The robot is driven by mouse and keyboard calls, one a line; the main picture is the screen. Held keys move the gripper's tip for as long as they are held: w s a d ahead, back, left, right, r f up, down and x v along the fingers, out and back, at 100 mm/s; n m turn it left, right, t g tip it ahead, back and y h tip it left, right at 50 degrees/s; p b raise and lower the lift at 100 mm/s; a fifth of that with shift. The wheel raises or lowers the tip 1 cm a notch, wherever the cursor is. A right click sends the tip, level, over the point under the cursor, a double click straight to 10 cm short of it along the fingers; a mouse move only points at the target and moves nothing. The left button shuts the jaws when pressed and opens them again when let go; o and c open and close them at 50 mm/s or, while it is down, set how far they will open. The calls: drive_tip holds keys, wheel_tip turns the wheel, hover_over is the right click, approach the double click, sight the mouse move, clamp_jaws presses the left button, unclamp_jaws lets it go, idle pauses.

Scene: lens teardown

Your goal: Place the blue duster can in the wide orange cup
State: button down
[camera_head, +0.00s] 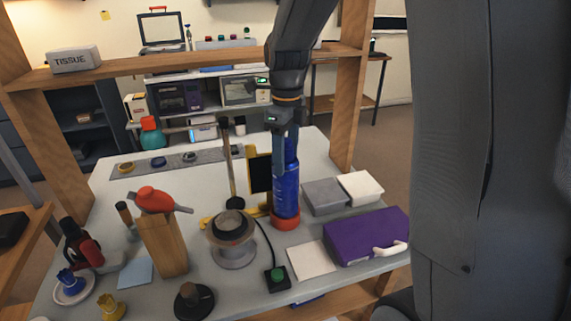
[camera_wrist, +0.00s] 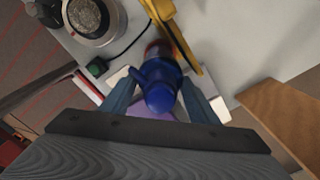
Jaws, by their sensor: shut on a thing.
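The blue duster can (camera_head: 287,192) stands upright at the middle of the table in the head view, its lower end at the wide orange cup (camera_head: 286,224). The cup's rim surrounds the can's base; I cannot tell whether the can rests on the cup's floor. My gripper (camera_head: 284,145) comes down from above and is shut on the can's upper part. In the wrist view the can's blue top (camera_wrist: 160,98) sits between the two fingers, and the cup is mostly hidden behind it.
A grey box (camera_head: 324,196) and a white box stand close right of the cup, with a purple case (camera_head: 366,236) in front. A yellow-framed dark panel (camera_head: 260,172) is just behind left. A spool (camera_head: 232,250) and a green-button switch (camera_head: 278,277) stand left and front.

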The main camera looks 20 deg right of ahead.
sight(286, 166)
drive_tip(key=shift+f, duration=1.55)
drive_tip(key=c, duration=0.7)
unclamp_jaws()
wheel_tip(286, 166, up, 12)
drive_tip(key=shift+r+b, duration=0.1)
drive_tip(key=shift+b, duration=0.55)
